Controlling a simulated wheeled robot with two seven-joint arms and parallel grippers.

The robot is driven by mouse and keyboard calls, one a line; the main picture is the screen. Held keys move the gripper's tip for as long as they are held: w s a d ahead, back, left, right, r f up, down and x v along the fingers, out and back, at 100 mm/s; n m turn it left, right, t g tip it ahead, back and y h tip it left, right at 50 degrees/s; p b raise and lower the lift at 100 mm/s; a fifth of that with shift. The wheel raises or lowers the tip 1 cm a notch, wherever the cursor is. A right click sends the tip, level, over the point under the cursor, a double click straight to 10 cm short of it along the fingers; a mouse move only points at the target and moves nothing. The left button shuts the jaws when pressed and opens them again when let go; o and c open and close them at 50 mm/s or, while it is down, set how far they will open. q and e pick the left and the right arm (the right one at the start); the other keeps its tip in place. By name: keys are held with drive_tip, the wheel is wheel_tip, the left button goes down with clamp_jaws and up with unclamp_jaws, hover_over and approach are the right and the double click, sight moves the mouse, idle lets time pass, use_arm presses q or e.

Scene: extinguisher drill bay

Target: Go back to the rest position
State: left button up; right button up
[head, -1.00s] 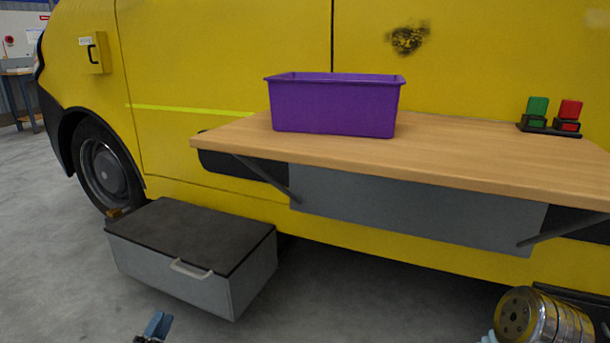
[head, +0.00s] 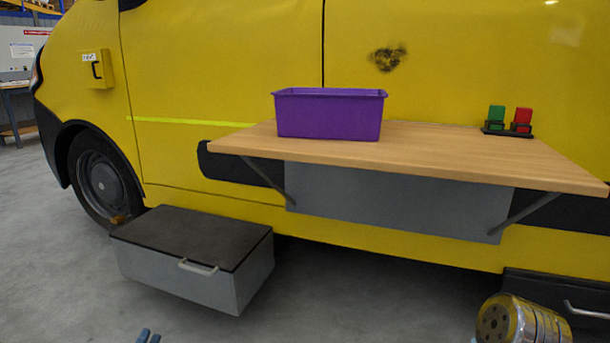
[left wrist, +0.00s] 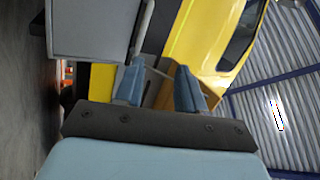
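My left gripper (head: 148,336) shows at the bottom edge of the head view, with only its blue fingertips in the picture. In the left wrist view its two blue fingers (left wrist: 159,86) stand apart with nothing between them. My right arm shows in part at the bottom right of the head view. Its gripper is out of the picture. The left gripper is well in front of the yellow van (head: 230,60) and its wooden shelf (head: 440,150), and touches neither.
A purple bin (head: 328,115) stands on the shelf. A green block (head: 496,117) and a red block (head: 522,119) sit in a dark holder at the shelf's right. A grey box (head: 200,275) with a black lid stands on the floor below left. Floor in front is clear.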

use_arm(q)
drive_tip(key=s+d+f+n+g+y+p, duration=0.25)
drive_tip(key=d+n+g, duration=0.25)
drive_tip(key=d+n, duration=0.25)
drive_tip(key=s+d+f+n+g+y+p, duration=0.1)
drive_tip(key=d+n+g+y+p, duration=0.1)
drive_tip(key=d+n+g+p, duration=0.45)
drive_tip(key=s+d+r+n+g+h, duration=0.1)
drive_tip(key=s+d+r+g, duration=0.1)
drive_tip(key=s+d, duration=0.4)
drive_tip(key=s+d+r+n+g+h+p, duration=0.1)
drive_tip(key=s+d+g, duration=0.4)
drive_tip(key=s, duration=1)
drive_tip(key=s+d+r+n+g+h, duration=0.2)
drive_tip(key=s+d+n+g, duration=0.1)
drive_tip(key=s+d, duration=0.6)
drive_tip(key=shift+s+d+r+g+p, duration=0.2)
drive_tip(key=shift+s+r+g+p, duration=0.15)
drive_tip(key=shift+s, duration=0.45)
